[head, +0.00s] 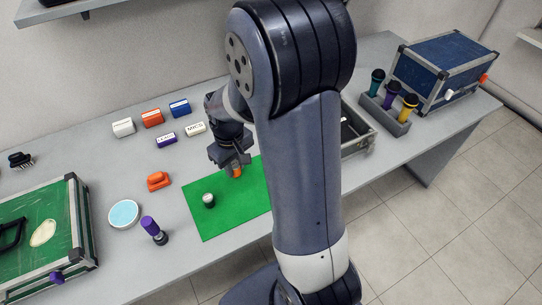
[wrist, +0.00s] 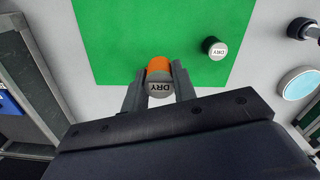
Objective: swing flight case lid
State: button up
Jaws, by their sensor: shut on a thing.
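My gripper (head: 234,166) is shut on an orange cylinder (head: 238,172) over the green mat (head: 218,216). In the wrist view my gripper (wrist: 158,90) has a finger on each side of this cylinder (wrist: 158,66), whose grey end reads "DRY". A blue flight case (head: 440,62) stands at the far right with its lid down and a white and an orange piece on its front. A green flight case (head: 45,235) with a black handle lies at the left, its top closed. An open grey case (head: 358,143) is partly hidden behind my arm.
A rack (head: 385,122) holds several microphone-like items beside the blue case. Several small coloured blocks (head: 152,118) stand behind the mat. A white-capped cylinder (head: 208,200) stands on the mat. A light-blue disc (head: 124,214) and purple-topped item (head: 152,229) lie left of it.

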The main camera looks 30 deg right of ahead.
aim_at(348, 138)
jog(key=l, duration=2.1)
